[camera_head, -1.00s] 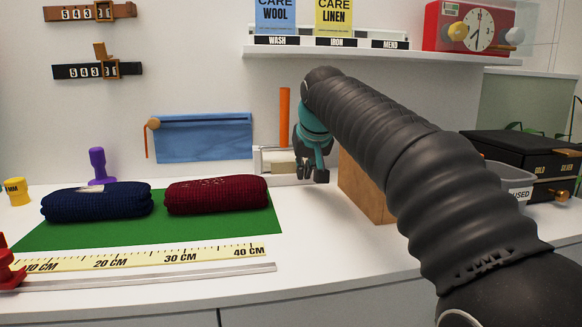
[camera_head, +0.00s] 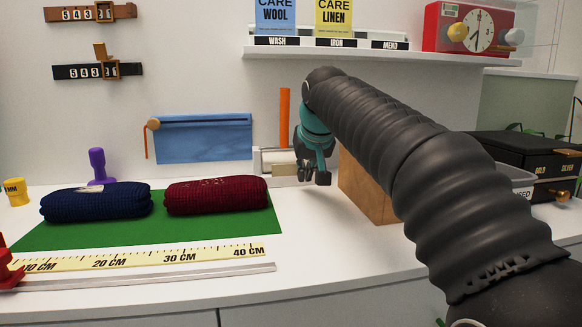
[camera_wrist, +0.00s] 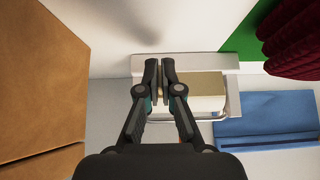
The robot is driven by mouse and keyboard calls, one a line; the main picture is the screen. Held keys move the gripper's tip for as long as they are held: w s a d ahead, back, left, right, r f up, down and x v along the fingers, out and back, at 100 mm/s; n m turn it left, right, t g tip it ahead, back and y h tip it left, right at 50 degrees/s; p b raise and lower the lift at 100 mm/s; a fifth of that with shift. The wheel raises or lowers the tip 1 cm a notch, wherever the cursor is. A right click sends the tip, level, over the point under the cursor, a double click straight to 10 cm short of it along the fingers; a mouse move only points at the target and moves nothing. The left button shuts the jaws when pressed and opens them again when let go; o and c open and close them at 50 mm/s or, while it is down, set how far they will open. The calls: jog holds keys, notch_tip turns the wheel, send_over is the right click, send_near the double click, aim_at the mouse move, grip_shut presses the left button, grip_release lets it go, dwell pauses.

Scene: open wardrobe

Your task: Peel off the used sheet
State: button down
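A cream roll (camera_head: 284,169) sits in a white holder (camera_head: 262,160) at the back of the counter. In the wrist view the cream roll (camera_wrist: 206,90) lies just right of my fingers, and the white holder (camera_wrist: 232,62) is around it. My gripper (camera_head: 315,179) is at the roll's end near the wooden block. In the wrist view my gripper (camera_wrist: 160,66) has its fingertips almost together, with a thin tan strip between them that looks like the sheet's edge. The fingers hide part of that end.
A wooden block (camera_head: 365,190) stands close on the right. A grey bin (camera_head: 522,190), its label partly hidden, is behind my arm. Navy (camera_head: 96,201) and dark red (camera_head: 217,194) knitted rolls lie on a green mat (camera_head: 150,233). A blue cloth (camera_head: 204,138) hangs behind.

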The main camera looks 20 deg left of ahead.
jog(key=shift+s, duration=0.1)
jog(key=shift+s+d+f+b, duration=0.15)
jog(key=shift+s+d+b, duration=0.5)
jog(key=shift+s, duration=0.25)
jog(key=shift+s+d+f+b, duration=0.1)
jog(key=shift+s+d+b, duration=0.4)
jog(key=shift+s+b, duration=0.3)
jog(key=shift+s+d, duration=0.2)
jog(key=shift+s, duration=0.15)
jog(key=shift+r, duration=0.1)
